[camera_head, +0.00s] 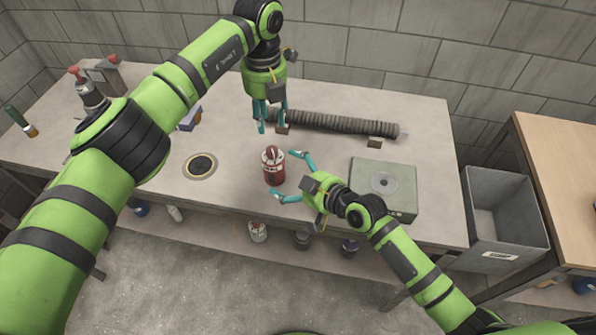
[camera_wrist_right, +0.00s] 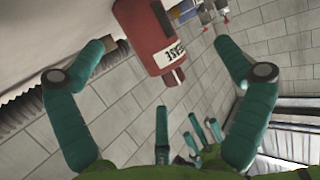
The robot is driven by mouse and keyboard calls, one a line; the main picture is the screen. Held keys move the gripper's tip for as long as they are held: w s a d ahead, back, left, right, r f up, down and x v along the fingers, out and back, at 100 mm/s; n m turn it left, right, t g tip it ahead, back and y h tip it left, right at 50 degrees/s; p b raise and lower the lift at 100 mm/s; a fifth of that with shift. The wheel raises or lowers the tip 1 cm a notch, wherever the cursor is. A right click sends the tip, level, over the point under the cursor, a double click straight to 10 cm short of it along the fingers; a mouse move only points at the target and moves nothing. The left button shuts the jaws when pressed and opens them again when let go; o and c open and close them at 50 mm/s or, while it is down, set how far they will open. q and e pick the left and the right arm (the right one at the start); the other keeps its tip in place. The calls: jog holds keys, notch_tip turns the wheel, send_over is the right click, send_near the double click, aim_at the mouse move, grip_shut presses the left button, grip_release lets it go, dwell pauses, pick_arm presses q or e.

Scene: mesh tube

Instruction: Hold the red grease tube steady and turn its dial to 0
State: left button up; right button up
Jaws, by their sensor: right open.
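The dial's setting is too small to read. My right gripper (camera_head: 282,173) is open, its fingers spread on either side of the tube, coming from the right. My left gripper (camera_head: 272,128) points down just behind and above the tube, its fingers apart and empty.
A ribbed dark hose (camera_head: 335,123) lies on small blocks behind the tube. A grey-green box (camera_head: 384,205) with a disc stands at right. A round ring (camera_head: 200,166) lies at left. A grey bin (camera_head: 508,250) stands beyond the table's right edge. Small containers stand on the lower shelf.

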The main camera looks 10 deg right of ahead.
aim_at(272, 149)
jog(key=shift+w+d+m, duration=0.3)
jog(key=shift+w+d, duration=0.05)
jog(key=shift+d, duration=0.2)
jog(key=shift+w, duration=0.25)
jog(key=shift+h, duration=0.3)
jog(key=shift+x, duration=3.25)
jog(key=c, duration=1.2)
pick_arm(q)
jog(key=shift+r, duration=1.15)
pick_arm(e)
jog(key=shift+f, duration=0.1)
jog(key=shift+c, duration=0.2)
pick_arm(q)
notch_tip(272, 149, down, 12)
jog(key=shift+r, duration=0.1)
